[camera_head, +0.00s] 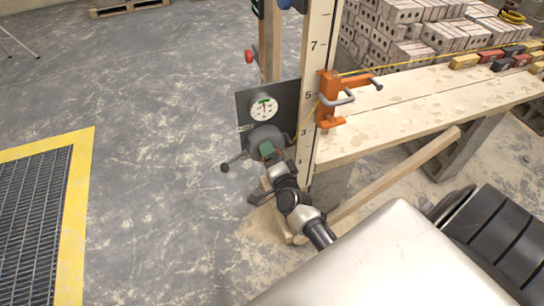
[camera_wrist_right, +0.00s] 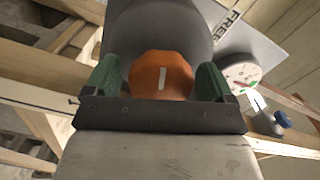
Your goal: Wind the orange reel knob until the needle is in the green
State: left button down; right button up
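The orange reel knob (camera_wrist_right: 161,76), with a pale stripe on its face, sits on the grey reel housing (camera_wrist_right: 160,25) in the right wrist view. In the head view my gripper hides the knob. My right gripper (camera_wrist_right: 158,80) has its green fingers on either side of the knob. A gap shows at the left finger; contact on the right is unclear. It also shows in the head view (camera_head: 267,150). The round white gauge (camera_head: 264,107) has a green zone near its top; the needle's exact place is too small to tell. My left gripper is out of view.
The gauge is on a dark plate (camera_head: 243,106) beside an upright numbered board (camera_head: 317,60). A crank with a black ball (camera_head: 225,167) sticks out left of the reel. An orange clamp (camera_head: 329,100) and a plank bench (camera_head: 430,100) stand right.

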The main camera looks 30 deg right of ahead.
jog(key=shift+o, duration=0.2)
jog(key=v, duration=1)
jog(key=shift+s, duration=0.4)
jog(key=shift+a+b, duration=0.1)
jog(key=shift+b, duration=0.2)
